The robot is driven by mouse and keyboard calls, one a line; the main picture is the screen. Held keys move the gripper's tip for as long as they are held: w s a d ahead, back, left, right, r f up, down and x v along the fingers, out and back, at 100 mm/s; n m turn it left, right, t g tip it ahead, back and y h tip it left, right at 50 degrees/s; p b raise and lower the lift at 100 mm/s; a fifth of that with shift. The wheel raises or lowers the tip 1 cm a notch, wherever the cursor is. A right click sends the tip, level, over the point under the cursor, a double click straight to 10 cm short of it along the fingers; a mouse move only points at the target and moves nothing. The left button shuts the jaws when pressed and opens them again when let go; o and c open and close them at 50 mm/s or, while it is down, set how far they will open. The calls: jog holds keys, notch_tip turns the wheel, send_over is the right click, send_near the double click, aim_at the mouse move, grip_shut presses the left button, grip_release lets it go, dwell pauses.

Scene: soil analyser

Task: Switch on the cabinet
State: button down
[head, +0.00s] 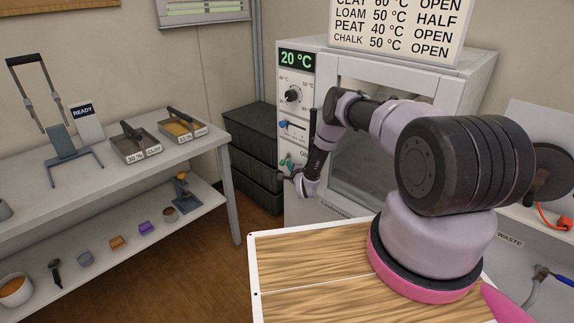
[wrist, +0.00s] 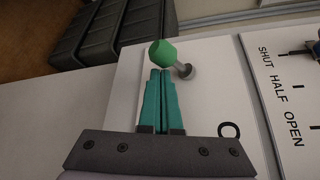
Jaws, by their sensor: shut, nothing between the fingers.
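The cabinet (head: 300,205) stands at the back, its display (head: 296,59) showing 20 °C. Below the display are a round dial (head: 293,95), a slider with a blue knob (head: 284,124) and a switch partly covered by my gripper, near the letters "ON". In the wrist view the switch is a metal lever with a green knob (wrist: 163,53), tilted to one side. My gripper (wrist: 160,73) has its teal fingers together and empty, tips right at the green knob; I cannot tell whether they touch it. In the head view my gripper (head: 288,174) is at the cabinet's lower left front.
Dark stacked crates (head: 252,150) stand left of the cabinet. A table (head: 215,140) with trays of soil is at the left. A sign (head: 400,28) listing temperatures stands on top of the cabinet. A wooden-topped surface (head: 310,265) is in front, below my arm.

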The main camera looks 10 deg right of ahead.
jog(key=shift+w, duration=0.2)
jog(key=shift+s+a+r+m+g, duration=0.1)
jog(key=shift+r+m+g, duration=0.05)
jog(key=shift+m+g, duration=0.3)
dwell(0.6)
